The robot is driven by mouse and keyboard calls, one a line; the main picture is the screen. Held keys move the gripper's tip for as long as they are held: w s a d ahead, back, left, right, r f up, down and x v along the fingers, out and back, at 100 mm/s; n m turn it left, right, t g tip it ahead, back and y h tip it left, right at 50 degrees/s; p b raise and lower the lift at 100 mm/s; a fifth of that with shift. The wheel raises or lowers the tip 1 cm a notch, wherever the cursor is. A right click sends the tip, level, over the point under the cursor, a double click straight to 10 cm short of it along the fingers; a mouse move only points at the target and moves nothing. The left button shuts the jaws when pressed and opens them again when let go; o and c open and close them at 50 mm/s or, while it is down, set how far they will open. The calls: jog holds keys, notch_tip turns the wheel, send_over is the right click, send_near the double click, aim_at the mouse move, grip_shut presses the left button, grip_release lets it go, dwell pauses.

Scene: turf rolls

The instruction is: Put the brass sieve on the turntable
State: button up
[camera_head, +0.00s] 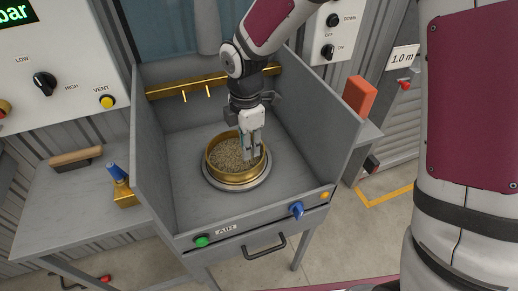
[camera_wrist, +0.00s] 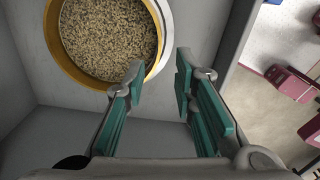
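The brass sieve (camera_head: 212,160), a round brass ring filled with pale grains, sits on the round grey turntable (camera_head: 238,187) inside the grey booth. It also shows in the wrist view (camera_wrist: 108,38), at the upper left, with a pale edge of the turntable (camera_wrist: 169,20) beside its rim. My gripper (camera_head: 252,156) points down at the right side of the sieve. In the wrist view my gripper (camera_wrist: 159,76) is open, its teal-padded fingers apart, with the sieve's right rim near the gap between the tips. I cannot tell whether a finger touches the rim.
The booth's side walls (camera_head: 152,150) stand close on both sides. A brass rail (camera_head: 190,87) with pegs crosses its back. The left side bench (camera_head: 60,200) holds a wooden-handled brush (camera_head: 76,156) and a blue-topped brass item (camera_head: 122,190). A red-orange block (camera_head: 360,97) stands at right.

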jog(key=s+d+r+m+t, duration=0.1)
jog(key=s+d+r+m, duration=0.2)
jog(key=d+r+m, duration=0.3)
jog(key=s+d+r+m+t, duration=0.1)
jog(key=s+d+r+m, duration=0.3)
jog(key=r, duration=0.4)
jog(key=s+d+r+m+t, duration=0.1)
jog(key=s+d+r+m, duration=0.2)
jog(key=s+m, duration=0.3)
jog(key=s+d+r+m+t, duration=0.1)
jog(key=s+d+r+m, duration=0.2)
jog(key=s+d+m, duration=0.2)
jog(key=s+m, duration=0.1)
jog(key=s, duration=0.2)
jog(key=shift+d+r+m+t, duration=0.25)
jog(key=shift+d+m+t, duration=0.05)
jog(key=shift+m, duration=0.1)
